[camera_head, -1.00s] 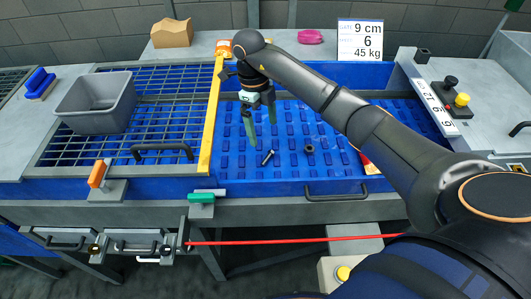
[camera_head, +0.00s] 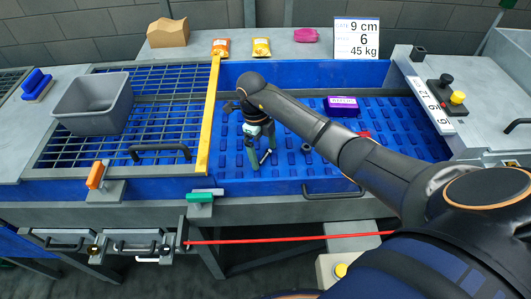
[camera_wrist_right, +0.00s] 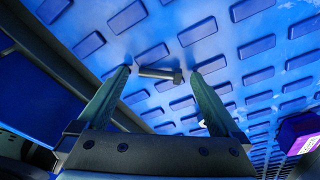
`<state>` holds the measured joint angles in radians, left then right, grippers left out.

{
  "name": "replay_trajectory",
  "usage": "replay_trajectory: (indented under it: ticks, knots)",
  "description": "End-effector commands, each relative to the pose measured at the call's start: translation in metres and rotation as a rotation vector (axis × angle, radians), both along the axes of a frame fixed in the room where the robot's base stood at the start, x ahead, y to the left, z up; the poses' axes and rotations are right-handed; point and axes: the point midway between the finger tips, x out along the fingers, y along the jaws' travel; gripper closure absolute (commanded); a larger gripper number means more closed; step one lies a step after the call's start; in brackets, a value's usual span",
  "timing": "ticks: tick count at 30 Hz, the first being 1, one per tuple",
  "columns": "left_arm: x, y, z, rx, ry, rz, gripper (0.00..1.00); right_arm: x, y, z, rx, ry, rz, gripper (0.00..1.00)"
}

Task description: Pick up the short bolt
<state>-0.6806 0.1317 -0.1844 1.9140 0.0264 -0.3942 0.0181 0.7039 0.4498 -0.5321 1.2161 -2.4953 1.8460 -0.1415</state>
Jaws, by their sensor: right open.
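The short bolt (camera_head: 266,156), a small grey metal piece, lies on the studded blue floor of the sorting bed. In the right wrist view the bolt (camera_wrist_right: 157,73) lies crosswise, its head towards the right finger. My right gripper (camera_head: 262,160) is open and points down at the bolt. In the right wrist view its green fingertips (camera_wrist_right: 160,72) appear on either side of the bolt, with gaps at both ends. The exact height above the floor cannot be told. My left gripper is not in view.
A dark nut (camera_head: 306,147) lies right of the bolt. A purple box (camera_head: 342,106) and a partly hidden red item (camera_head: 365,134) lie farther right. A yellow divider (camera_head: 207,130) and the front blue wall (camera_head: 240,187) bound the bed. A grey bin (camera_head: 94,106) stands on the left grid.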

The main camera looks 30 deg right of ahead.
Motion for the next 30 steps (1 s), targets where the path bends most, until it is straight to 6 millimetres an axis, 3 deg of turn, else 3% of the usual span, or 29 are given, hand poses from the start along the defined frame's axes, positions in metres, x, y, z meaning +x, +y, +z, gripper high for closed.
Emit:
replay_trajectory:
  ticks: [2, 27, 30]
  knots:
    - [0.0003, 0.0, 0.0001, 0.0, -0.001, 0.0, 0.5, 0.0001, -0.0001, 0.0002, 0.0, 0.0, 0.0, 0.07]
    - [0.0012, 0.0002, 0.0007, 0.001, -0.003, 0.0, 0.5, 0.0001, -0.0003, 0.0007, 0.0, 0.0, -0.001, 1.0]
    - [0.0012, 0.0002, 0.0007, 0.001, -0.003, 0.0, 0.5, 0.0001, -0.0003, 0.0007, 0.0, 0.0, -0.001, 1.0]
